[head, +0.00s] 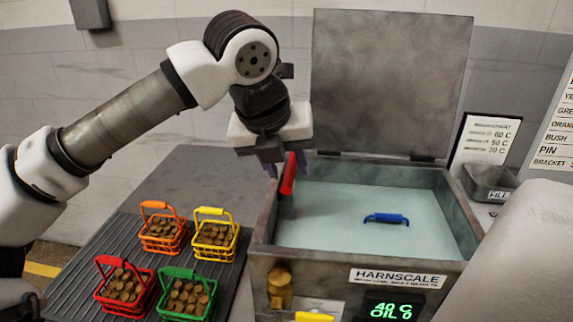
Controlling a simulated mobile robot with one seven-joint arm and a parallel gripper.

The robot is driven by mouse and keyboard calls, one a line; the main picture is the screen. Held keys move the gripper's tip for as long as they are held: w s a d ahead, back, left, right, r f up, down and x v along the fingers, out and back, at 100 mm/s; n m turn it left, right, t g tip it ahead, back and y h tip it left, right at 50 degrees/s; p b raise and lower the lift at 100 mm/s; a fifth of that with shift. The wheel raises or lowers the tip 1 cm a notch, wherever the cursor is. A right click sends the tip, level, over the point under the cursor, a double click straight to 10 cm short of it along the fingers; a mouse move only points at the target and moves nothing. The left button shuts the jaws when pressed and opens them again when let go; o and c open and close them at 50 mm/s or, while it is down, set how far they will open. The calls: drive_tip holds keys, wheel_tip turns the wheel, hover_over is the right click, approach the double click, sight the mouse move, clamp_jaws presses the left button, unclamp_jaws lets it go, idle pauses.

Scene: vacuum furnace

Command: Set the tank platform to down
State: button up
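The tank (262,272) is a grey metal box labelled HARNSCALE, with its lid (388,80) raised and pale liquid (340,215) inside. A red handle (288,175) stands upright on a grey post at the tank's left inner wall. It appears to be the platform lever; the platform itself is not clearly visible. A blue handle (386,218) shows at the liquid surface. My gripper (285,167) points down at the tank's back left corner. Its dark fingers are apart, with the red handle seen between them; whether they touch it I cannot tell.
Red (108,300), green (162,304), orange (146,243) and yellow (201,254) baskets of brown parts stand on a ribbed mat (90,262) left of the tank. A grey bin (488,183) and signs are at right.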

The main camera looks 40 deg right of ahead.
drive_tip(key=b+v, duration=0.1)
drive_tip(key=v, duration=1.2)
drive_tip(key=shift+s+r, duration=0.1)
drive_tip(key=shift+s, duration=0.1)
